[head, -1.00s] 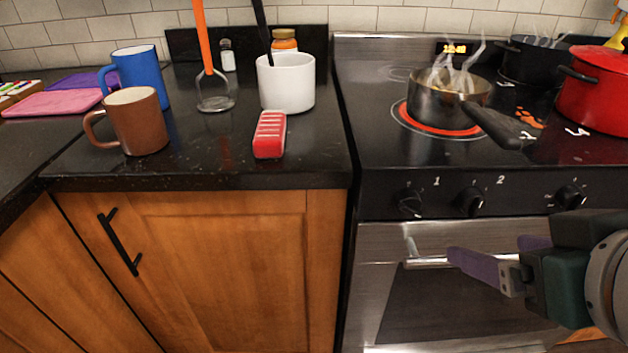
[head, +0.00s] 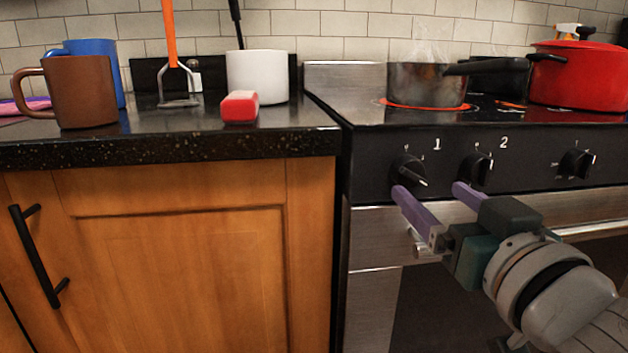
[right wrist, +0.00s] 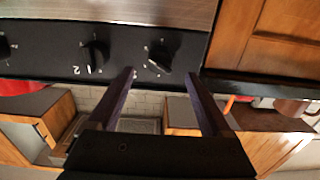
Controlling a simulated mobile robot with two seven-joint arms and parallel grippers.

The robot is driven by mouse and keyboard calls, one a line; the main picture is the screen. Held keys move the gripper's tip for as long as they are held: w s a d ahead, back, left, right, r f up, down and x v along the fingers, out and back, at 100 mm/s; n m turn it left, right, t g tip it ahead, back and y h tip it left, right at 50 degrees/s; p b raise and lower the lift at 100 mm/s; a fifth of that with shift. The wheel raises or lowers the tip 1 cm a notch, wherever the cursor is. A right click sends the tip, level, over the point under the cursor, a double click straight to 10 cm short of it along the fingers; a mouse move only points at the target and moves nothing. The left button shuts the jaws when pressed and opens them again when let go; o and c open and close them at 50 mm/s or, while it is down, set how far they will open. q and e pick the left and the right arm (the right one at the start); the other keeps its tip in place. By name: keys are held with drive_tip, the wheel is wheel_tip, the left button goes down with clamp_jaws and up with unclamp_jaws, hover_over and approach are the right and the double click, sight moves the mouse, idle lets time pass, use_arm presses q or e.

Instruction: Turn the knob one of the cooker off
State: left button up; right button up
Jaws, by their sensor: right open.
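Knob one (head: 409,171) is the round black knob on the cooker's front panel beside the printed 1, its pale pointer slanting to the lower right. It also shows in the right wrist view (right wrist: 160,57), which is upside down. My right gripper (head: 428,188) is open and empty, with purple fingers. Its fingertips are just below and in front of the panel, the left one close under knob one. In the right wrist view the knob appears between the fingertips (right wrist: 158,74), apparently apart from them. The cooker (head: 370,150) has a glowing burner (head: 424,105). My left gripper is out of view.
Knob two (head: 475,168) and a third knob (head: 576,163) are to the right. A steaming pot (head: 425,85) and a red pot (head: 580,78) stand on top. The oven handle (head: 590,231) juts out below. The wooden cabinet (head: 180,270) is left of the cooker.

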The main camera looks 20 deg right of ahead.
sight(415, 180)
drive_tip(key=x, duration=0.5)
drive_tip(key=shift+w+d+b, duration=0.1)
drive_tip(key=shift+w+b, duration=0.2)
drive_tip(key=shift+w, duration=0.1)
drive_tip(key=shift+c, duration=0.4)
clamp_jaws()
